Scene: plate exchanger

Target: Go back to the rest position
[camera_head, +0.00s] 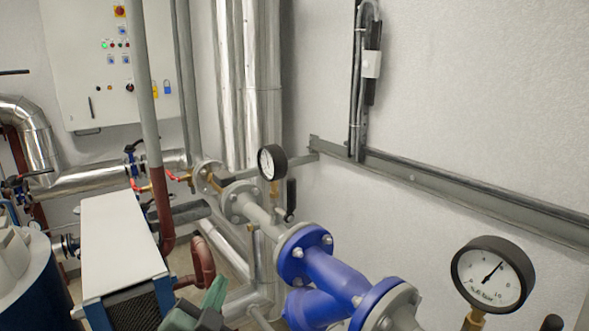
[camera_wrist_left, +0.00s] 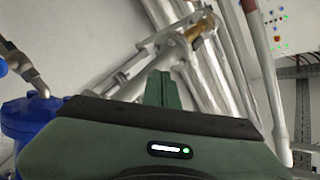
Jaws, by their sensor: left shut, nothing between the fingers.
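My left gripper (camera_head: 215,292) shows at the bottom of the head view as green fingers on a dark green body. It is to the left of the blue flanged valve body (camera_head: 330,275) and apart from it in the picture. In the left wrist view the two green fingers of the left gripper (camera_wrist_left: 158,88) are together, with nothing between them. The blue valve body also shows at the left edge of the wrist view (camera_wrist_left: 32,118). My right gripper is not in view.
A white-topped unit (camera_head: 118,235) stands left of the gripper. Red-brown pipes (camera_head: 203,268) are close behind it. One pressure gauge (camera_head: 490,280) is at the lower right, another (camera_head: 270,163) near the middle. A control cabinet (camera_head: 98,60) hangs on the back wall.

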